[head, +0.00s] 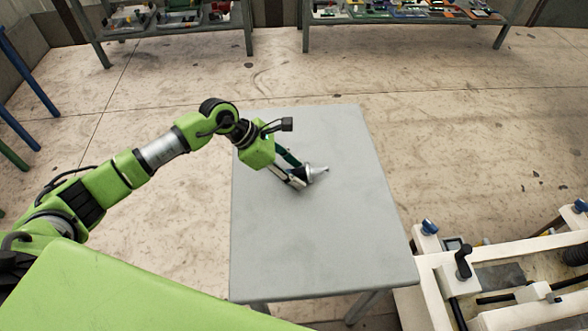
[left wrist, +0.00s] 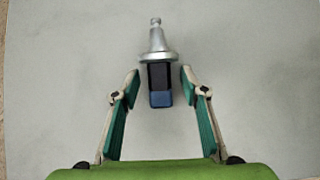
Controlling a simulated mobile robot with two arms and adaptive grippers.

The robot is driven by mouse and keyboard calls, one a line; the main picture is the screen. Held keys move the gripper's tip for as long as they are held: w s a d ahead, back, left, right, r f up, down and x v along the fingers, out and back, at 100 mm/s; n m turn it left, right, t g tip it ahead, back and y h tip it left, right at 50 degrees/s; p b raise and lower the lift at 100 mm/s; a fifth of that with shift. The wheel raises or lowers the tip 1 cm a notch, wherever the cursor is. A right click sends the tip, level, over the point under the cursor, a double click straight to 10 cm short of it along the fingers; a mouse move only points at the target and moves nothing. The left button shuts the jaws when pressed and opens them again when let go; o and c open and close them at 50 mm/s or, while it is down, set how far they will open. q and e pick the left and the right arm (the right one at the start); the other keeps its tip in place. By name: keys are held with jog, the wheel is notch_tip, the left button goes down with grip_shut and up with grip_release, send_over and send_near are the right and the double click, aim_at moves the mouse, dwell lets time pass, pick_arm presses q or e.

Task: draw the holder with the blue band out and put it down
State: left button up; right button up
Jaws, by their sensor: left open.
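The holder with the blue band (left wrist: 160,76) lies on the grey table (head: 320,245). It has a silver cone with a small knob at its tip, a flange, and a dark body ending in blue. In the head view its silver cone (head: 316,170) points right, and the rest is hidden behind my gripper. My left gripper (head: 301,180) is low at the table top, and its fingers show in the left wrist view (left wrist: 160,80). They are open, one on each side of the holder, with a gap on both sides. My right gripper is not in view.
The rest of the table top is bare. A cream-coloured machine (head: 520,275) with black handles stands at the lower right, close to the table. Shelves with parts (head: 400,14) stand at the back, beyond open floor.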

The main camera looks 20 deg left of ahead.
pick_arm(q)
jog(key=v, duration=0.8)
jog(key=shift+f, duration=0.1)
dwell(0.4)
jog(key=x, duration=0.8)
jog(key=shift+d, duration=0.1)
jog(key=shift+r+p, duration=0.3)
jog(key=shift+p, duration=0.1)
jog(key=shift+f, duration=0.1)
